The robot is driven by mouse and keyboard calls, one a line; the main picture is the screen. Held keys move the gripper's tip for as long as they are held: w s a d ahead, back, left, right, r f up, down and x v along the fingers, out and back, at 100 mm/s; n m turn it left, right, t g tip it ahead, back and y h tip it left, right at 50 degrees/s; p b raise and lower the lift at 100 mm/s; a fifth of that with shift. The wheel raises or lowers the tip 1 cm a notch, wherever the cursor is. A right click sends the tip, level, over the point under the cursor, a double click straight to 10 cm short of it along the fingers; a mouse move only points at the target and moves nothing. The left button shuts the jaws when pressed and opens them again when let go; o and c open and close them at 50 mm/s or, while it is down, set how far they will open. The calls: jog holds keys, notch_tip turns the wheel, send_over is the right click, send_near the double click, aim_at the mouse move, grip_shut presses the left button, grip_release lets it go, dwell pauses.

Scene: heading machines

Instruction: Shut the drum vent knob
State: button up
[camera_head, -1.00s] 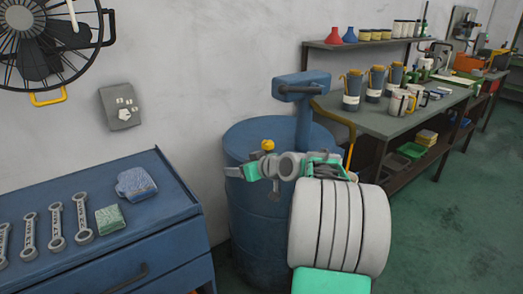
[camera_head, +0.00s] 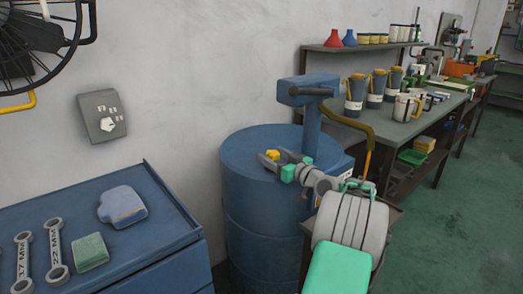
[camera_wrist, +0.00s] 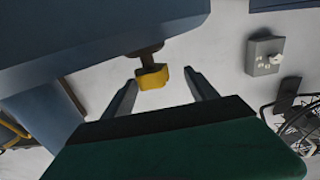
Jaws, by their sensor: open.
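The drum vent knob (camera_head: 272,154) is a small yellow knob on top of the blue drum (camera_head: 262,215). In the wrist view the yellow knob (camera_wrist: 152,77) sits on a dark stem. My gripper (camera_head: 278,159) is open at the drum top, right by the knob. In the wrist view its two grey fingers (camera_wrist: 160,80) stand on either side of the knob, with a gap visible on both sides. My arm hides part of the drum's right side.
A blue pump (camera_head: 312,95) with an orange hose rises from the drum just behind my gripper. A blue cabinet (camera_head: 165,225) with wrenches stands at left. A workbench (camera_head: 405,128) with jugs stands at right. Green floor is free at the lower right.

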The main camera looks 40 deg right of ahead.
jog(key=w, duration=0.2)
jog(key=w+d, duration=0.1)
jog(key=w, duration=0.2)
jog(key=shift+w+d, duration=0.1)
jog(key=shift+w, duration=0.05)
jog(key=shift+c, duration=0.6)
jog(key=c, duration=1.2)
jog(key=shift+c, duration=0.2)
